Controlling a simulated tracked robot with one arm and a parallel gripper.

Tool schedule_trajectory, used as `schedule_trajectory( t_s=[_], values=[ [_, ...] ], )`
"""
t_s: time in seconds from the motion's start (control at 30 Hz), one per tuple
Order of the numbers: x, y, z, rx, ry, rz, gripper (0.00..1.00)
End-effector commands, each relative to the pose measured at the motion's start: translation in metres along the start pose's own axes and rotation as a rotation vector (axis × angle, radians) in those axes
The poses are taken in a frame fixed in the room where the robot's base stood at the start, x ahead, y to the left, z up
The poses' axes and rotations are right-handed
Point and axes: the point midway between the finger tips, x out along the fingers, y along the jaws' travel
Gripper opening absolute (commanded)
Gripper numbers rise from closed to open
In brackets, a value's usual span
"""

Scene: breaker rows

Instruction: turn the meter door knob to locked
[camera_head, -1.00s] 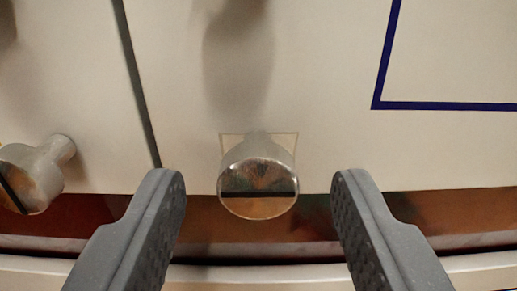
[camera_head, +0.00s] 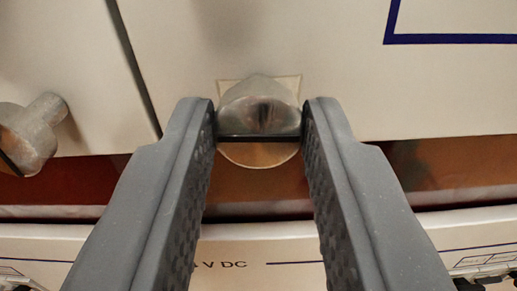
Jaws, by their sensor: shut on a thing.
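A round metal knob (camera_head: 259,108) sticks out from the lower edge of a cream door panel (camera_head: 260,35) in the middle of the view. A dark line runs level across its face. A pale square plate shows behind it. My gripper (camera_head: 259,122) has one finger on each side of the knob and is shut on it, with the fingertips at its left and right edges. The fingers hide parts of the panel's lower edge.
A second metal knob (camera_head: 30,132) stands at the left on a neighbouring panel, its dark line slanted. A dark seam parts the two panels. Below runs a reddish-brown gap (camera_head: 75,182), then a white strip (camera_head: 260,252) with printing ending "V DC".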

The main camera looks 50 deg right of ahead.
Motion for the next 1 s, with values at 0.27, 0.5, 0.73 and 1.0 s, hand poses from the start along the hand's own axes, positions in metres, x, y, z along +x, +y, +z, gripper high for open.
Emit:
schedule_trajectory(
  t_s=[0.27,0.5,0.73,1.0],
  values=[
    [-0.0005,-0.0002,0.0012,0.191,0.002,-0.001,0.04],
    [-0.0005,0.0007,0.0031,0.417,0.002,-0.001,0.04],
    [0.0,0.0021,0.0041,0.638,0.001,0.001,0.04],
    [0.0006,0.0038,0.0049,0.896,0.003,0.003,0.04]
  ],
)
